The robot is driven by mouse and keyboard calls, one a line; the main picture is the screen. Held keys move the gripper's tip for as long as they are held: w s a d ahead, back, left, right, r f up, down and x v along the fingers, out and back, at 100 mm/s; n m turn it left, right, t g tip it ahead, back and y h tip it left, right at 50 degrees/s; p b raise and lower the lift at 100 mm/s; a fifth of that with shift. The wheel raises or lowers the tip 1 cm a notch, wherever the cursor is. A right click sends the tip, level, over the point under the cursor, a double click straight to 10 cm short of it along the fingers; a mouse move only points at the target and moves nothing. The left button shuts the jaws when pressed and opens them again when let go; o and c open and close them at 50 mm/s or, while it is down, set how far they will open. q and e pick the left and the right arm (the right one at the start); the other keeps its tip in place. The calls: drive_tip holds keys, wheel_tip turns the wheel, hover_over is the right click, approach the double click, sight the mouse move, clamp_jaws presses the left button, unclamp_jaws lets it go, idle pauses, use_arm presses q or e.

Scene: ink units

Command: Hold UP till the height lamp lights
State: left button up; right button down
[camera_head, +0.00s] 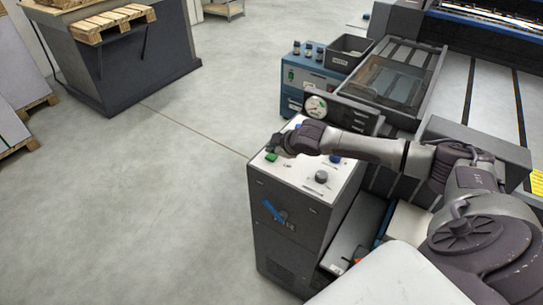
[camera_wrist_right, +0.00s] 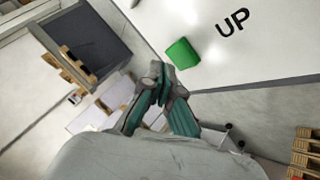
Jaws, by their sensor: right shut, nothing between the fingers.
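The green button (camera_head: 271,157) sits near the left corner of the white top of a grey control cabinet (camera_head: 286,222). In the right wrist view the green button (camera_wrist_right: 182,53) lies beside the printed word UP (camera_wrist_right: 233,22). My right gripper (camera_head: 275,146) is over that corner of the panel, just by the button. In the wrist view its fingertips (camera_wrist_right: 161,76) are shut and empty, close beside the button; I cannot tell whether they touch it. I cannot make out a height lamp. My left gripper is not in view.
A black knob (camera_head: 321,177) and a blue control (camera_head: 336,158) are on the same panel, under and beside my right arm. A round gauge (camera_head: 316,106) and a blue unit (camera_head: 305,75) stand behind. Open floor (camera_head: 150,200) lies to the left.

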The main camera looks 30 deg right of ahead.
sight(273, 157)
drive_tip(key=shift+f, duration=0.4)
drive_tip(key=shift+f, duration=0.55)
idle(2.7)
drive_tip(key=shift+r, duration=0.1)
idle(2.3)
drive_tip(key=shift+r+p, duration=0.85)
drive_tip(key=shift+p, duration=0.2)
wheel_tip(273, 157, up, 5)
drive_tip(key=p, duration=0.5)
